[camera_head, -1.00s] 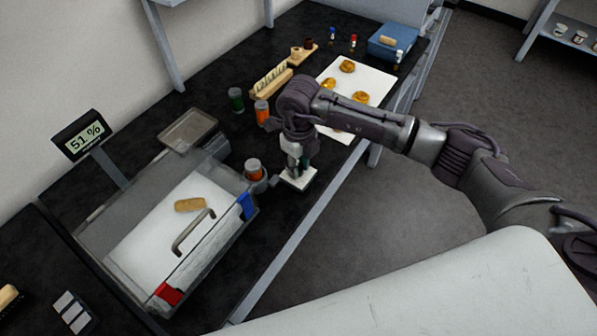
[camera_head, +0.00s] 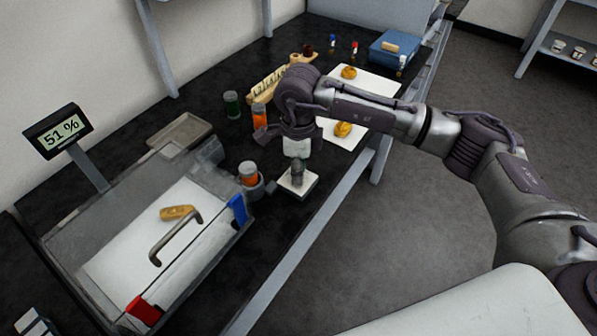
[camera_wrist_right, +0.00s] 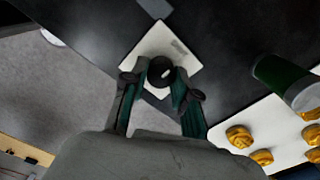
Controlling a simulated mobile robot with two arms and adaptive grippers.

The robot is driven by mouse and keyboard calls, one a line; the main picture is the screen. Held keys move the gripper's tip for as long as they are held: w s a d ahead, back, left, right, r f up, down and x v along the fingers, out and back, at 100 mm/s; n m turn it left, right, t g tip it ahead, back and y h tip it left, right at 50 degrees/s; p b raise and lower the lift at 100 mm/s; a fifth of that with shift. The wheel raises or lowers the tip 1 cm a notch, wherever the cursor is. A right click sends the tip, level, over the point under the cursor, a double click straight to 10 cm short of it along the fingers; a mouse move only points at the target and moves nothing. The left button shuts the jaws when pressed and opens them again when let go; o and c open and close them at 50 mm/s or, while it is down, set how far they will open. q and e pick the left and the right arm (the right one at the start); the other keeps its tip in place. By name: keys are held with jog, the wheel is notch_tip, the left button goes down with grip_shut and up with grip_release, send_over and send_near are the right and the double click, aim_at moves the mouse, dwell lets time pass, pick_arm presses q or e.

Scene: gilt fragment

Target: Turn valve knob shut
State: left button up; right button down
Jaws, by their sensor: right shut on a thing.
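The valve knob is a small dark round knob (camera_wrist_right: 162,72) on a white square plate (camera_wrist_right: 178,46) in the right wrist view. In the head view the white plate (camera_head: 309,184) lies near the front edge of the dark bench, right of the clear box. My right gripper (camera_wrist_right: 160,85) is shut on the knob, with one finger at each side of it. In the head view the right gripper (camera_head: 297,170) points down over the plate and hides much of the knob. The knob's turn angle cannot be told. My left gripper is out of view.
A clear box (camera_head: 215,248) with a handle, red and blue clips and a tan piece inside stands at left. A display (camera_head: 58,131) reads 51 %. An orange-filled jar (camera_head: 249,173) stands close beside the plate. White sheet (camera_head: 375,85) with gilt pieces lies behind my arm.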

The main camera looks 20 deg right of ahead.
jog(key=shift+w+r, duration=0.1)
dwell(0.3)
jog(key=c, duration=0.9)
grip_release()
notch_tip(320, 180, up, 12)
jog(key=shift+f, duration=0.1)
